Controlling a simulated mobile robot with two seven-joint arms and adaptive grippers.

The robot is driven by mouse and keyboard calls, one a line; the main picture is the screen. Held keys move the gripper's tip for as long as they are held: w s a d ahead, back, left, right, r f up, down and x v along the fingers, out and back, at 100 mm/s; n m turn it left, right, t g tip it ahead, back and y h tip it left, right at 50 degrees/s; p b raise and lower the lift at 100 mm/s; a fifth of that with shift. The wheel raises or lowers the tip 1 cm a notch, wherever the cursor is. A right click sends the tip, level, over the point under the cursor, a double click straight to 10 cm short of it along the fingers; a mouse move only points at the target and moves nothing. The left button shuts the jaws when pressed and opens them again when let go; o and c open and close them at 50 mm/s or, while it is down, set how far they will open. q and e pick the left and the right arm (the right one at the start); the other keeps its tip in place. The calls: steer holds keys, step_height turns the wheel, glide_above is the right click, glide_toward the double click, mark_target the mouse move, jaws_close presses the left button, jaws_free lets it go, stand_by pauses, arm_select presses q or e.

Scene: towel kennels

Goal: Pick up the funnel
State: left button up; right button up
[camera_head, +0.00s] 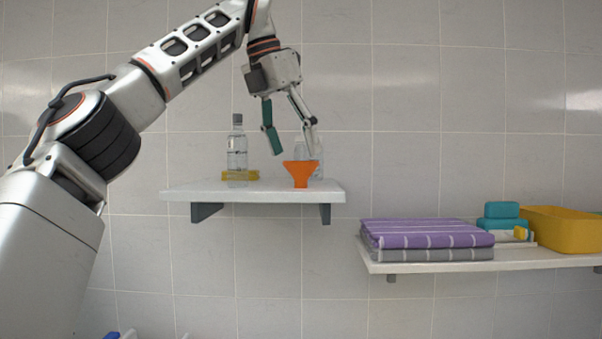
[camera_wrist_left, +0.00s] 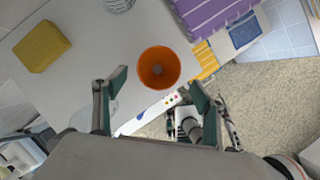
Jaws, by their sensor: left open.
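The orange funnel (camera_head: 301,173) stands on the white upper shelf (camera_head: 180,192), near its front right part, wide mouth up. In the left wrist view the funnel (camera_wrist_left: 159,67) shows from above as a round orange cup with a dark hole in the middle. My left gripper (camera_head: 291,146) is open and hangs just above and slightly left of the funnel. In the wrist view its two fingertips (camera_wrist_left: 157,85) are spread apart on either side of the funnel, a little short of it. Nothing is between the fingers.
A clear bottle (camera_head: 237,155) and a yellow sponge (camera_head: 254,175) stand left of the funnel. Another clear bottle (camera_head: 316,158) is behind it. A lower shelf (camera_head: 440,265) at right holds folded towels (camera_head: 428,233), teal blocks (camera_head: 502,210) and a yellow bin (camera_head: 560,230).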

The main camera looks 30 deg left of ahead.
mark_target(299, 179)
arm_select(q)
steer(key=x, duration=0.4)
steer(key=shift+w+a+f, duration=0.15)
steer(key=shift+w+f, duration=0.1)
steer(key=shift+w, duration=0.1)
steer(key=c, duration=1)
steer(key=shift+o, duration=0.2)
steer(key=shift+s+r, duration=0.1)
steer(key=shift+r, duration=0.05)
